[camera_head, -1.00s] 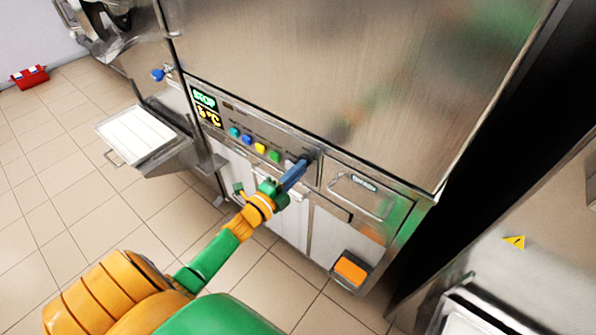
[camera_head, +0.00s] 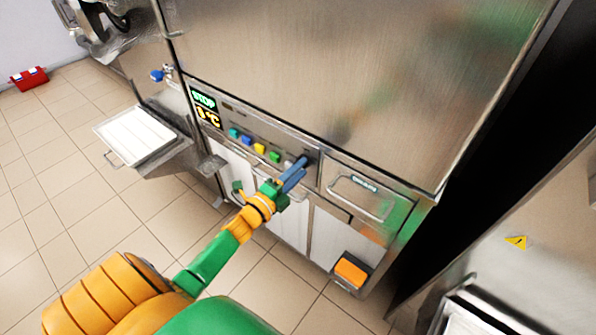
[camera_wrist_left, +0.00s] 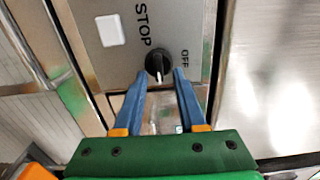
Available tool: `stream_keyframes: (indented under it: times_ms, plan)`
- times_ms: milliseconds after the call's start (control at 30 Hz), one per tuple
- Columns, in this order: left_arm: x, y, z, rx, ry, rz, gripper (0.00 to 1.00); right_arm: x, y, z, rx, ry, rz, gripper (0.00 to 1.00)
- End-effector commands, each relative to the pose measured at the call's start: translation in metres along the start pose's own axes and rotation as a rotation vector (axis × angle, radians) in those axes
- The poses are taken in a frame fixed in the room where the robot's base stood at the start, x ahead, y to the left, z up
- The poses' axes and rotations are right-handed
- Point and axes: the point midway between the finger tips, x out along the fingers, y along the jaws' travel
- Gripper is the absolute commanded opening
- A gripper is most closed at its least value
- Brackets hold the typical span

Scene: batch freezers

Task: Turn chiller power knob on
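The black round knob (camera_wrist_left: 158,63) sits on a steel panel in the left wrist view. Its white pointer mark faces the bottom of that picture, and STOP and OFF labels stand beside it. My left gripper (camera_head: 298,169) reaches the front panel of the steel machine (camera_head: 340,80) in the head view. In the left wrist view, its two blue fingers (camera_wrist_left: 159,76) are apart, with their tips on either side of the knob's lower part. I cannot tell if they touch it. In the head view, the fingers mostly hide the knob. My right gripper is out of view.
A lit display (camera_head: 206,107) and several coloured buttons (camera_head: 247,141) lie left of my gripper on the panel. A handled drawer (camera_head: 362,191) is to the right. A white-topped tray (camera_head: 136,134) juts out at left. Tiled floor (camera_head: 75,215) is clear below.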

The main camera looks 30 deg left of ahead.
Motion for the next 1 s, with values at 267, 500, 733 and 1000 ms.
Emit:
stream_keyframes:
  times_ms: [267,500,733,1000]
  plan:
    - [-0.003,0.001,0.000,-0.002,0.000,0.002,0.44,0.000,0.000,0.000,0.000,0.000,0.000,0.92]
    - [-0.051,0.002,-0.001,-0.002,0.000,0.005,0.44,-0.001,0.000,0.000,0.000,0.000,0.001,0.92]
    - [-0.071,0.000,0.000,-0.001,0.000,0.001,0.44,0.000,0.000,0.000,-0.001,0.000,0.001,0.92]
    - [-0.071,0.000,0.000,-0.001,0.000,0.001,0.44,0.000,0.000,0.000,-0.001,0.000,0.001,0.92]
